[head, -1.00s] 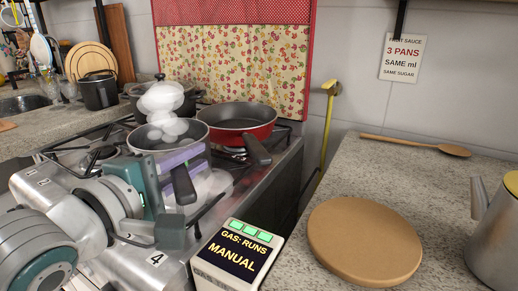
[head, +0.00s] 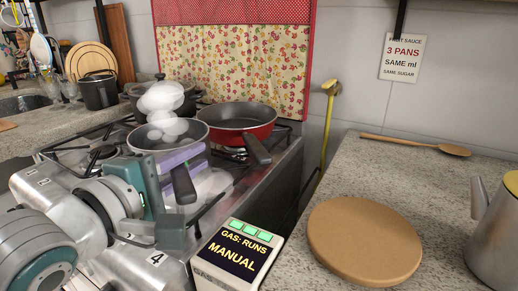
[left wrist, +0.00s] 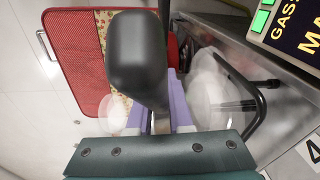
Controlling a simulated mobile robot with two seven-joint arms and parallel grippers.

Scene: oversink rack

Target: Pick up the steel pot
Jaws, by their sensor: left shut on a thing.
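The steel pot (head: 142,139) sits at the front of the stove, with its black handle pointing toward me. White steam puffs (head: 162,97) hang over it and hide part of its inside. My left gripper (head: 182,160) comes in from the left, with its lavender fingers at the pot's near side by the handle. In the left wrist view the black handle (left wrist: 137,55) fills the middle, in front of the lavender fingers (left wrist: 160,100). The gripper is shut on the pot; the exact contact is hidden. I cannot tell whether the pot is clear of the burner. My right gripper is out of view.
A red frying pan (head: 236,116) stands close to the right of the pot, its handle pointing toward me. A dark lidded pot (head: 190,105) is behind. A round wooden board (head: 363,240) and a kettle (head: 492,232) stand on the right counter. A gas display box (head: 238,253) is in front.

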